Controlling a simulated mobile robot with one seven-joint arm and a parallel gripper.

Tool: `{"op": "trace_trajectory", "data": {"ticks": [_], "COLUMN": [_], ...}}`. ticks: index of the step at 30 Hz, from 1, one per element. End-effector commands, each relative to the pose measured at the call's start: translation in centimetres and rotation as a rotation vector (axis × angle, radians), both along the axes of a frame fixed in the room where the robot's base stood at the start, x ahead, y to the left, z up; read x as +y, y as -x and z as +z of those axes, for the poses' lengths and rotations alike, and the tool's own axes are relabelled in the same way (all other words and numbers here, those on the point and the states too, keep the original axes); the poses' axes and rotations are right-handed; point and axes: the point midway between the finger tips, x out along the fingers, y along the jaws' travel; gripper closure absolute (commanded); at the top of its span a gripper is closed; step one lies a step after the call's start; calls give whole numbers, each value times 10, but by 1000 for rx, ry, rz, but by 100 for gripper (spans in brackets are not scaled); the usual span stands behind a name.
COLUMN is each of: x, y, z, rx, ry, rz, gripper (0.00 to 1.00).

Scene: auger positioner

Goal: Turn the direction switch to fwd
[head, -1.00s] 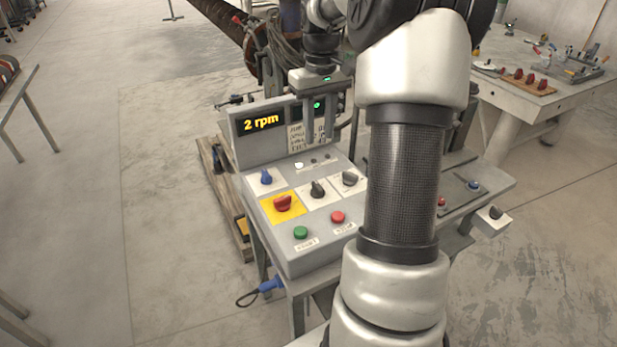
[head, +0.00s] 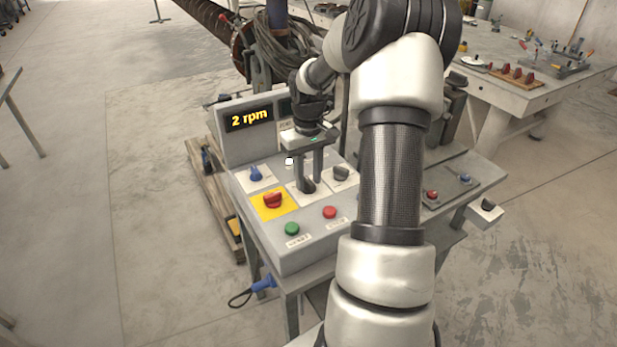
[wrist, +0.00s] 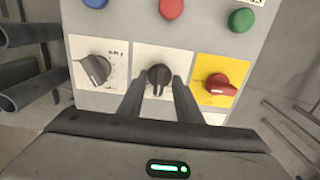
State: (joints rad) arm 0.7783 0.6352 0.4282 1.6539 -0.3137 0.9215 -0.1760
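A black rotary knob (head: 307,187) sits on a white plate in the middle row of the grey control box. It also shows in the wrist view (wrist: 158,75), between my fingers. Its label is too small or covered to read, so I cannot confirm it is the direction switch. My gripper (head: 307,177) points down over this knob, one finger on each side. In the wrist view my gripper (wrist: 157,84) shows gaps between the fingers and the knob. The fingers partly hide the knob and its plate.
Beside it are a red knob on yellow (head: 273,200), a grey knob (head: 341,173) and a blue knob (head: 256,174). A green button (head: 292,229) and a red button (head: 330,212) are in front. The display (head: 249,119) reads 2 rpm.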

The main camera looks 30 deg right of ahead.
Motion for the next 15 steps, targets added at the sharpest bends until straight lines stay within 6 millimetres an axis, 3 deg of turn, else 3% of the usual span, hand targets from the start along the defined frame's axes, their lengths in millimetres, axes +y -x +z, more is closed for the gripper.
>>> {"op": "trace_trajectory", "data": {"ticks": [7,12,15], "x": [0,0,0], "y": [0,0,0], "z": [0,0,0], "rx": [0,0,0], "ry": [0,0,0], "rz": [0,0,0], "gripper": [70,99,100]}}
